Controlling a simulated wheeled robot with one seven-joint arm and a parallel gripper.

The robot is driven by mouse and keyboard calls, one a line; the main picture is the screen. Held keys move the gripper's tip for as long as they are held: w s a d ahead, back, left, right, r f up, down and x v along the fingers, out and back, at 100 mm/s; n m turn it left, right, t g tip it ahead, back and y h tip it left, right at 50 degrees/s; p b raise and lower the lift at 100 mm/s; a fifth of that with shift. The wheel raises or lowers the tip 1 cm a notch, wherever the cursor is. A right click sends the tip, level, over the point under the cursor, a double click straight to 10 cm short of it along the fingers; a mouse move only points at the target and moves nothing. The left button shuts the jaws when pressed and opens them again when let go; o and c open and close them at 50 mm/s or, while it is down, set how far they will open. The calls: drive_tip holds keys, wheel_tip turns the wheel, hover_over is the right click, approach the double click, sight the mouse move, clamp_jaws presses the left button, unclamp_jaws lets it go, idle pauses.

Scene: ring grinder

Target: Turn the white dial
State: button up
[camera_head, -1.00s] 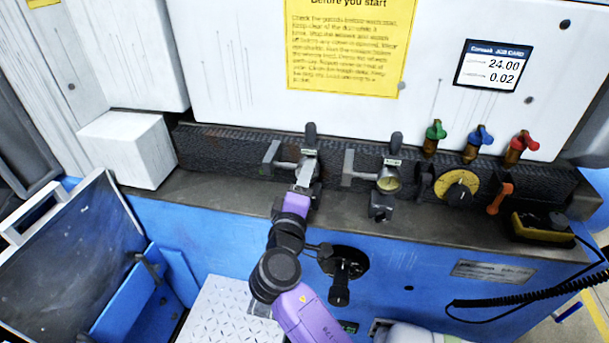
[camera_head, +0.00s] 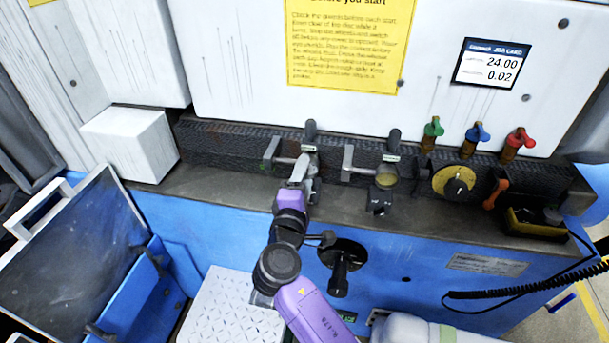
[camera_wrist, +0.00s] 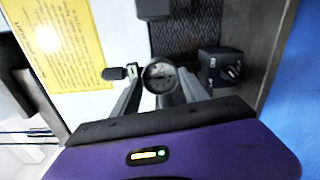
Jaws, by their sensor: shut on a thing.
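The round white dial (camera_wrist: 160,76) shows in the wrist view between my two fingers, with dark marks around its pale face. My gripper (camera_wrist: 160,84) is shut on it, one finger on each side. In the head view my gripper (camera_head: 303,168) reaches the left black-handled clamp fixture (camera_head: 310,132) on the dark rail. There the gripper hides the dial.
To the right along the rail stand a second fixture with a yellowish gauge (camera_head: 386,178), green (camera_head: 433,127), blue (camera_head: 478,133) and red (camera_head: 520,140) valves, and a yellow dial (camera_head: 455,182). A white box (camera_head: 128,143) stands left. A black crank (camera_head: 341,262) sits below.

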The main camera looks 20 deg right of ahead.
drive_tip(key=shift+a, duration=0.1)
drive_tip(key=o, duration=1.4)
drive_tip(key=shift+c, duration=0.2)
drive_tip(key=shift+s, duration=0.1)
drive_tip(key=b+v, duration=0.1)
drive_tip(key=v, duration=0.6)
drive_tip(key=shift+s+a, duration=0.15)
drive_tip(key=shift+s, duration=0.1)
